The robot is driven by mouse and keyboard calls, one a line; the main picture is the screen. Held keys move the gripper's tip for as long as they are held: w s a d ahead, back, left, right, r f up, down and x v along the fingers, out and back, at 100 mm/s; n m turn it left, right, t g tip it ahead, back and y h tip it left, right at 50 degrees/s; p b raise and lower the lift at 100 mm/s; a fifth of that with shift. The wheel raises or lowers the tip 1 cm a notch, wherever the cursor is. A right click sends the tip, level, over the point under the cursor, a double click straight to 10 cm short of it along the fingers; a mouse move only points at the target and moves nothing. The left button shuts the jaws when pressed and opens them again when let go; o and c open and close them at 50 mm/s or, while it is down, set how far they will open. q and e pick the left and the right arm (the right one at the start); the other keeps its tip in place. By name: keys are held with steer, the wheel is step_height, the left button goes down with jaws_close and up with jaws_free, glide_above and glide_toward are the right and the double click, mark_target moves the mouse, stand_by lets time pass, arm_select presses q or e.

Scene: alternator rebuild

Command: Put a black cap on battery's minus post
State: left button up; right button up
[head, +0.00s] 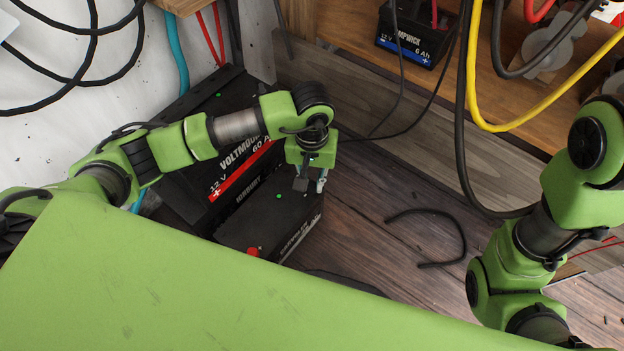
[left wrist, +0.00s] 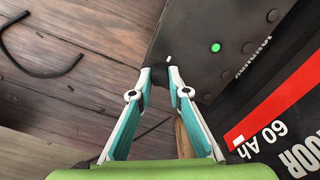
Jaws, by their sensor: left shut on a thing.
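The front black battery (head: 262,222) stands on the wooden floor, with a red cap (head: 253,252) at its near end and a green dot on top. My left gripper (head: 311,184) points down over its far right corner. In the left wrist view, the left fingertips (left wrist: 159,78) are closed on a small dark piece, apparently a black cap (left wrist: 159,72), at the edge of the battery top (left wrist: 200,25). A short white mark lies just beside it. The minus post cannot be made out, and I cannot tell whether the cap touches the battery. My right gripper is not in view.
A larger black battery (head: 180,180) with a red label stands close behind the front one. A black cable piece (head: 462,240) lies on the open floor to the right. Another battery (head: 412,38) sits at the back. Yellow and black cables hang at the right.

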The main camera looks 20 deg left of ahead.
mark_target(312, 184)
arm_select(q)
steer(key=o, duration=0.8)
steer(key=shift+r, duration=0.1)
steer(key=shift+w+r, duration=0.1)
steer(key=shift+r, duration=0.3)
step_height(312, 184, up, 11)
